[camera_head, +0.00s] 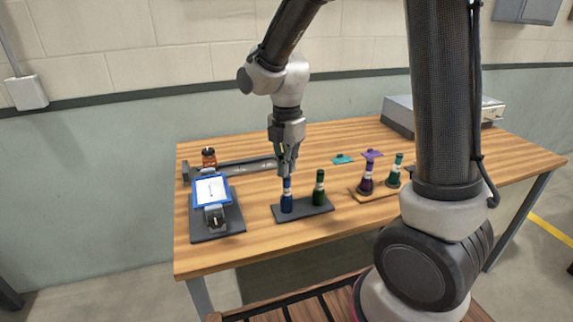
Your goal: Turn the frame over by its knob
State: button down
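The frame (211,191) is blue with a white sheet in it. It is mounted, slightly tilted, over a dark grey base plate at the table's left. A grey bracket with a small dark part, seemingly the knob (214,217), is at its near end. My gripper (287,174) points down to the right of the frame, directly above a blue roller (287,198). Its fingertips are at the top of that roller. The picture is too small to tell whether they grip it. The blue roller stands upright in a dark grey holder (304,209).
A green roller (319,189) shares the dark holder. A purple roller (366,178) and a teal one (394,171) stand on a wooden holder. A dark rail (245,168) and an orange-black jar (209,156) lie behind the frame. The table's front left is clear.

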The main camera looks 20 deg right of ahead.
jog(key=shift+f, duration=0.35)
jog(key=shift+r, duration=0.15)
dwell(0.4)
notch_tip(320, 180, up, 8)
dwell(0.7)
dwell(0.4)
jog(key=s+d+r+m+t, duration=0.2)
jog(key=s+d+r+m, duration=0.2)
jog(key=s+d+m, duration=0.3)
jog(key=s+d+r+m+t, duration=0.2)
jog(key=s+d+r+m, duration=0.2)
jog(key=s+d+m, duration=0.4)
jog(key=s+m, duration=0.4)
jog(key=m, duration=0.5)
